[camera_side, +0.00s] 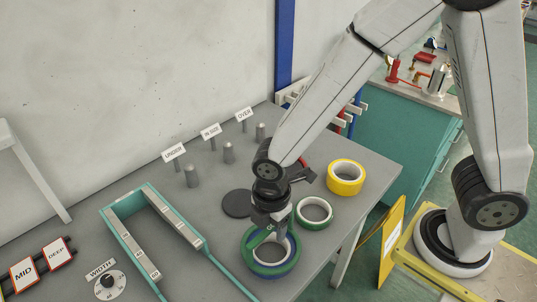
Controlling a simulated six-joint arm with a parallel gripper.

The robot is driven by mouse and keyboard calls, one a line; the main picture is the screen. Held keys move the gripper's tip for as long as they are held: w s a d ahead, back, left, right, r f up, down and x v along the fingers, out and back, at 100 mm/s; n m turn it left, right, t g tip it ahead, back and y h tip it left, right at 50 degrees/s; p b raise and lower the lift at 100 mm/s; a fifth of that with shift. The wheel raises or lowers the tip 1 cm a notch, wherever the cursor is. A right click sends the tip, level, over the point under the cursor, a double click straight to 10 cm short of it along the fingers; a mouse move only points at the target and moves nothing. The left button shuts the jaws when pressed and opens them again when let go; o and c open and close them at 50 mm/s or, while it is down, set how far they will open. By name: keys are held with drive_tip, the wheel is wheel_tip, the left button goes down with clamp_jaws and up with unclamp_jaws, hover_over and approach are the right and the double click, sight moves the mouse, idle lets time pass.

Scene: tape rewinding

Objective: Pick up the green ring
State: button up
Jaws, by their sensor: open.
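A large green ring (249,262) with a blue band along its right and inner edge (283,269) lies on the grey table. I cannot tell whether the blue is a second ring. My gripper (268,228) points down at the far part of this ring and hides some of it; its jaws are open. I cannot tell whether the fingertips touch it. A smaller green ring (315,226) with a white core lies flat just right of my gripper, apart from it.
A yellow ring (345,187) lies farther back right. A dark disc (237,204) lies left of my gripper. A teal-framed gauge (128,243) and a WIDTH dial (104,286) are at left.

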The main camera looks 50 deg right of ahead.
drive_tip(key=shift+f, duration=1.1)
drive_tip(key=shift+f, duration=0.25)
idle(0.3)
clamp_jaws()
